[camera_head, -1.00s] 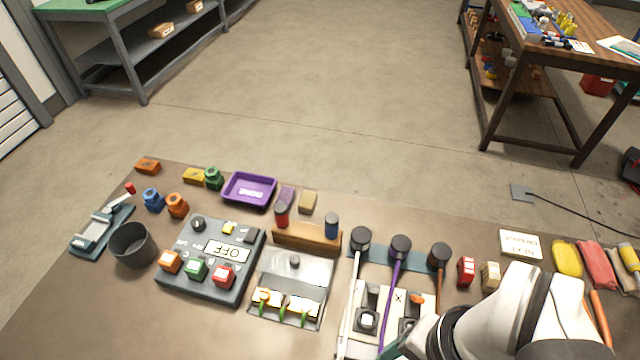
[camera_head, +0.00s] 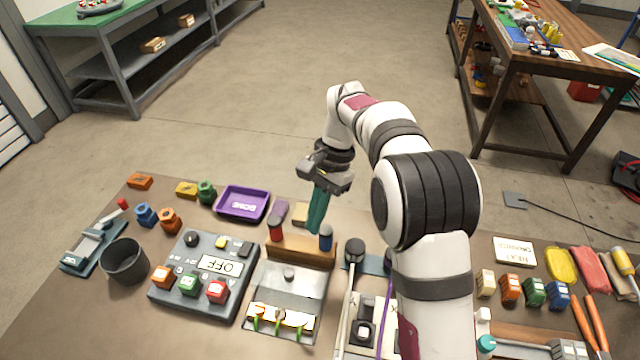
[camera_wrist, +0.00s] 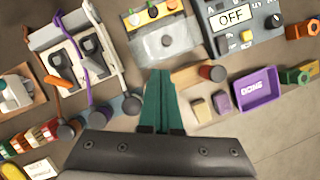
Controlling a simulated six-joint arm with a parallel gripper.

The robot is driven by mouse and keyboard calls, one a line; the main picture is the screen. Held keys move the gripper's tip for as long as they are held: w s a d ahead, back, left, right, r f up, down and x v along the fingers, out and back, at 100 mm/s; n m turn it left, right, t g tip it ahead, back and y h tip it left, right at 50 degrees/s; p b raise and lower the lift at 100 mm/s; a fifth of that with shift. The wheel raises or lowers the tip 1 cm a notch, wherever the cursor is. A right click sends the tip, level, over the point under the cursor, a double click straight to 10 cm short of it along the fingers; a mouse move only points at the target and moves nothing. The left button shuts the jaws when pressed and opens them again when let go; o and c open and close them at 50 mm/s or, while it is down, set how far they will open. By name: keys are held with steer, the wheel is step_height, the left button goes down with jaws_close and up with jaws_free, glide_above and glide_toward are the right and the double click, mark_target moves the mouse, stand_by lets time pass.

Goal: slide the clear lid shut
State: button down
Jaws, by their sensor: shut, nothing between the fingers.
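The clear lid (camera_head: 302,284) is a see-through plate with a round grey knob (camera_head: 289,272), lying over the rear part of a shallow pale box. The fingers also show in the wrist view (camera_wrist: 159,75).
The wooden block (camera_head: 296,251) stands directly behind the box. A grey control panel (camera_head: 206,277) with an OFF display is left of it. Long-handled levers (camera_head: 354,252) stand close on the right. A purple tray (camera_head: 243,204) lies at the back left.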

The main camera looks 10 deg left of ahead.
mark_target(296, 272)
steer(key=x, duration=0.7)
steer(key=w+x, duration=0.1)
steer(key=x, duration=0.3)
steer(key=shift+a+f, duration=0.15)
steer(key=shift+a, duration=0.25)
steer(key=s, duration=0.8)
steer(key=shift+s, duration=0.1)
steer(key=v, duration=1)
steer(key=s+d+r+t, duration=0.1)
steer(key=s+d+r, duration=0.1)
steer(key=d+r, duration=0.35)
steer(key=s+d+t, duration=0.2)
steer(key=s+d, duration=1)
steer(key=s, duration=0.4)
steer(key=shift+s+d+r+t, duration=0.2)
steer(key=shift+s+d+t, duration=0.1)
steer(key=shift+d, duration=0.1)
